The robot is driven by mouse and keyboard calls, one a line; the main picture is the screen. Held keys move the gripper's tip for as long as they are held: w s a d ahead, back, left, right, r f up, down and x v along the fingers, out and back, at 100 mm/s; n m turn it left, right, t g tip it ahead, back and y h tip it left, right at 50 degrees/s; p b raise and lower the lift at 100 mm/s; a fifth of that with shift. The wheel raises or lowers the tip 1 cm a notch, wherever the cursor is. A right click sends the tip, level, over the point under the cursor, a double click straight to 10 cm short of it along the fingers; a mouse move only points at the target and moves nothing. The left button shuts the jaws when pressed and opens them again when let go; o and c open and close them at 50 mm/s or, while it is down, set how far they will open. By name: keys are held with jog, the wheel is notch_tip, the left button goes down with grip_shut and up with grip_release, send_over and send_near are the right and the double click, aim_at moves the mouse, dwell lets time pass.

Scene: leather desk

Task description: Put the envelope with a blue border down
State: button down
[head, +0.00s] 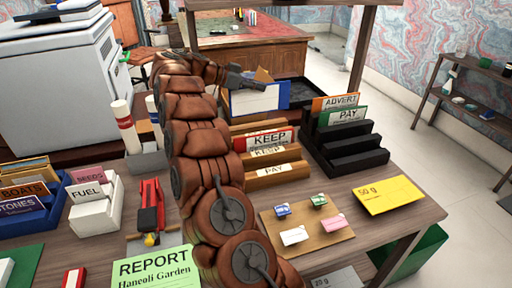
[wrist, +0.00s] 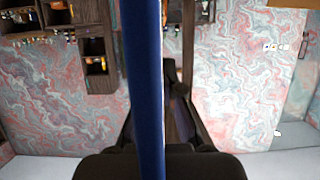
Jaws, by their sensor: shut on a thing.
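The envelope with a blue border (head: 256,101) is white with a blue edge, in the upper middle of the head view. My gripper (head: 248,82) is shut on its upper part. The envelope hangs upright, and in the head view it appears beyond the wooden stepped rack. In the wrist view the envelope (wrist: 145,80) is edge-on, a blue strip running up the middle between my fingers. Whether its lower edge touches anything cannot be told.
A wooden stepped rack (head: 282,171) holds KEEP and PAY cards; a black stepped rack (head: 350,155) holds ADVERT and PAY cards. A corkboard (head: 310,238) with small cards and a yellow 50 g envelope (head: 388,195) lie nearer. White holders stand left. Bare desk shows around the corkboard.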

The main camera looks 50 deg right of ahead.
aim_at(262, 107)
jog(key=shift+w+f+b, duration=0.2)
jog(key=shift+f+b, duration=0.35)
jog(key=shift+f, duration=0.7)
notch_tip(262, 107, down, 5)
jog(key=shift+s+d+f, duration=0.1)
jog(key=shift+d+f, duration=0.05)
jog(key=shift+f, duration=2.05)
jog(key=c, duration=1.3)
grip_release()
jog(key=shift+f, duration=0.15)
